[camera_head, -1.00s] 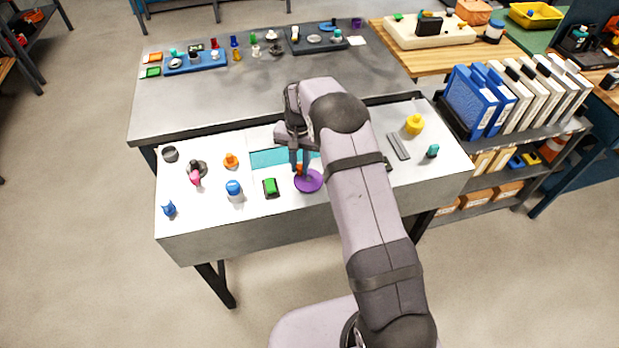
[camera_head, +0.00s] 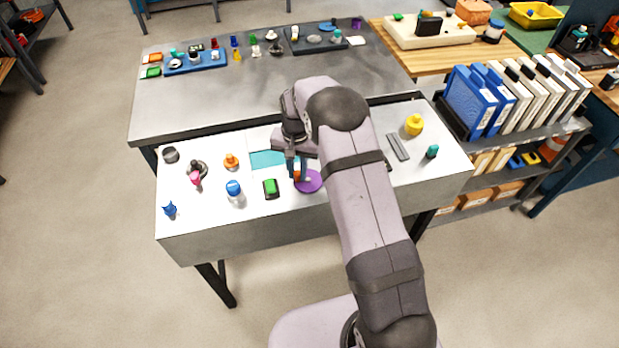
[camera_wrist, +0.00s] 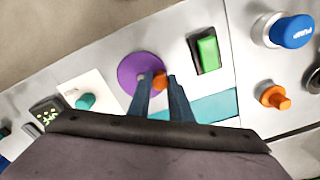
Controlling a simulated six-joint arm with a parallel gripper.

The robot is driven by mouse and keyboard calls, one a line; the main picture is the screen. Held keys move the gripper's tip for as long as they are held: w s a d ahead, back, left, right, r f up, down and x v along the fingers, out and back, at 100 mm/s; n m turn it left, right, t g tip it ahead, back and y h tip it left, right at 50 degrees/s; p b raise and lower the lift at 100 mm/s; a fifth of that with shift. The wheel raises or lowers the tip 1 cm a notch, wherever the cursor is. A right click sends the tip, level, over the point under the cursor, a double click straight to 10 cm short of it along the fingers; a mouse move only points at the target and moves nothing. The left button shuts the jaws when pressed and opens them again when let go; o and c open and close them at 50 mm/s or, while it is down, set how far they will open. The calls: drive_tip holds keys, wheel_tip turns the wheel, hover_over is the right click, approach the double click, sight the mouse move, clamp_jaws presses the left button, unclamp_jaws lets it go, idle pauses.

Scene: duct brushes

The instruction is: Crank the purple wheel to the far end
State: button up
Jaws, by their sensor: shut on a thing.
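The purple wheel (camera_head: 309,182) is a flat disc on the white panel, right of the green rocker and partly hidden by my arm. In the wrist view the purple wheel (camera_wrist: 130,72) shows more fully, with an orange crank knob (camera_wrist: 159,79) near its rim. My gripper (camera_head: 297,172) is at the wheel, its two blue fingers pointing down. In the wrist view my gripper (camera_wrist: 160,84) has its fingertips closed around the orange knob, one on each side.
A green rocker (camera_wrist: 207,51), a blue button (camera_head: 233,188) and an orange knob (camera_head: 231,160) stand left of the wheel. A teal strip (camera_head: 267,158) lies behind it. A yellow knob (camera_head: 414,124) and a grey slot (camera_head: 398,147) are to the right.

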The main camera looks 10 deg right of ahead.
sight(302, 189)
drive_tip(key=shift+s+a+r, duration=0.1)
drive_tip(key=shift+a+r, duration=0.05)
drive_tip(key=shift+a, duration=0.1)
drive_tip(key=shift+s, duration=0.1)
drive_tip(key=shift+s+f, duration=0.2)
drive_tip(key=shift+s, duration=0.65)
drive_tip(key=shift+d, duration=0.1)
drive_tip(key=shift+s, duration=0.1)
drive_tip(key=shift+s+d+f, duration=0.15)
drive_tip(key=shift+s+d, duration=0.25)
drive_tip(key=shift+s, duration=0.15)
